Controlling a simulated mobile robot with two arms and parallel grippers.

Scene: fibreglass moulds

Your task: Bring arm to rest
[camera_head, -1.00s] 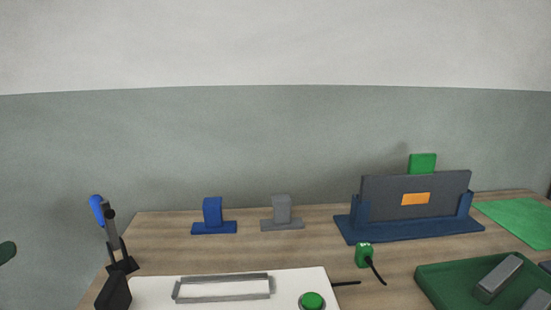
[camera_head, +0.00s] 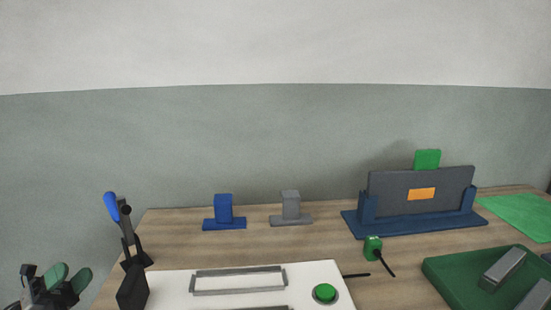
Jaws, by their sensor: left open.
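My left gripper (camera_head: 68,277) is at the bottom left corner, with two green-tipped fingers apart and nothing visible between them. It is left of the table, beside a black holder (camera_head: 132,288) with a blue-ended tool (camera_head: 124,222) standing tilted in it. The rest of my left arm is mostly cut off by the frame edge. My right gripper is not in view.
A white board (camera_head: 315,273) carries a grey frame (camera_head: 240,291) and a green button (camera_head: 325,292). Behind are a blue block (camera_head: 224,209), a grey block (camera_head: 291,206) and a dark panel (camera_head: 390,193) in a blue stand (camera_head: 420,224). A green tray (camera_head: 448,277) holds grey bars.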

